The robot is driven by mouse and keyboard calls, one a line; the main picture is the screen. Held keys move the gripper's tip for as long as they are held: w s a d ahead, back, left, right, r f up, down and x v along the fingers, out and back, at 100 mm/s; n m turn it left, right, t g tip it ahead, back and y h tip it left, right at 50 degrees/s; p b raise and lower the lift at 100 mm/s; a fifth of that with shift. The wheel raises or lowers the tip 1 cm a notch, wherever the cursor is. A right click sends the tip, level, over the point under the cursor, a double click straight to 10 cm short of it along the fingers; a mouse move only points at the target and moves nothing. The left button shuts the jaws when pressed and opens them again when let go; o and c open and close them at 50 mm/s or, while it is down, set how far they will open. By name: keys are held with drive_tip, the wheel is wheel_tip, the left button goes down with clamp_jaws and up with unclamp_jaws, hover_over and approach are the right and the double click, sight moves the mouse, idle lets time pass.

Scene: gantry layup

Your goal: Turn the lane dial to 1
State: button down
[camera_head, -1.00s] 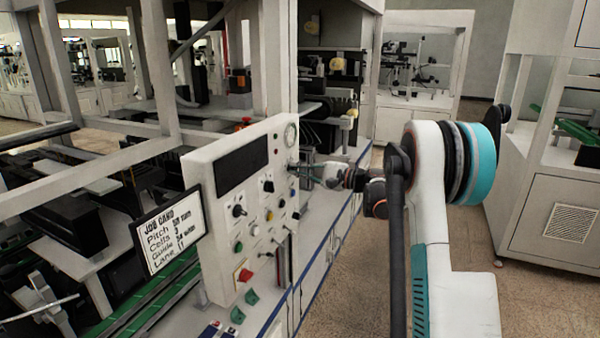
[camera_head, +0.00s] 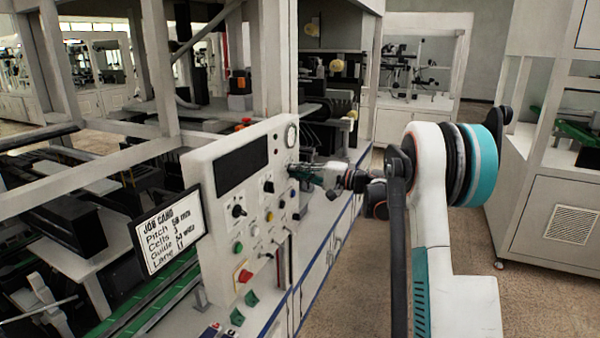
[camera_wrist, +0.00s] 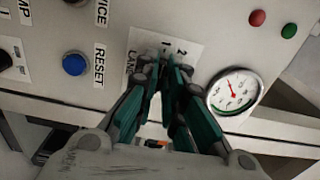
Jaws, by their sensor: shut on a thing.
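The lane dial sits at the upper right of the white control panel (camera_head: 205,170). A white label (camera_wrist: 133,62) reading LANE, with marks 1 and 2, surrounds it in the wrist view. My gripper (camera_wrist: 163,66) is shut on the lane dial, its dark and teal fingers meeting over the label. The fingers hide the dial, so its pointer cannot be read. In the head view my gripper (camera_head: 295,172) reaches the panel from the right.
A pressure gauge (camera_wrist: 234,91) is close to the right of my fingers. A blue RESET button (camera_wrist: 75,64) is to the left. Other knobs and a red switch (camera_head: 245,276) share the panel. A job card (camera_head: 166,231) reads Lane L1.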

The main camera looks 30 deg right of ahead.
drive_tip(key=shift+f, duration=0.1)
drive_tip(key=c, duration=1.7)
unclamp_jaws()
drive_tip(key=v, duration=1.2)
